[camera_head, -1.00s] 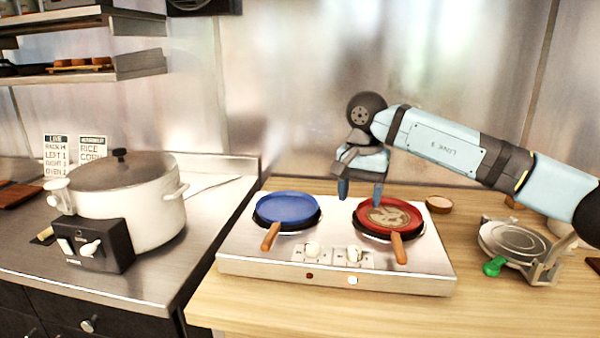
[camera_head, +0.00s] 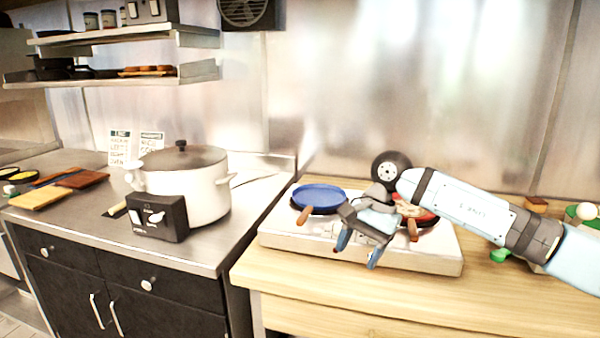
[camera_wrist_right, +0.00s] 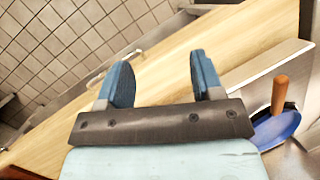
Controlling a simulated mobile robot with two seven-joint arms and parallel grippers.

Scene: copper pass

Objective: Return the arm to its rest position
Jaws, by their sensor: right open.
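My right gripper (camera_head: 357,252) is open and empty. In the head view it hangs in front of the two-burner stove (camera_head: 440,262), with its fingers pointing down and toward the front. In the right wrist view the open fingers (camera_wrist_right: 160,82) show the wooden counter edge and the floor beyond, with nothing between them. The blue pan (camera_head: 320,197) sits on the left burner; it also shows at the right of the wrist view (camera_wrist_right: 277,128). The red pan (camera_head: 428,219) is on the right burner, partly hidden by my gripper and arm. My left gripper is not in view.
A large pot (camera_head: 190,190) stands on the steel counter at left, behind a black control box (camera_head: 158,217). Cutting boards (camera_head: 82,179) lie farther left. The wooden counter (camera_head: 330,300) is clear in front.

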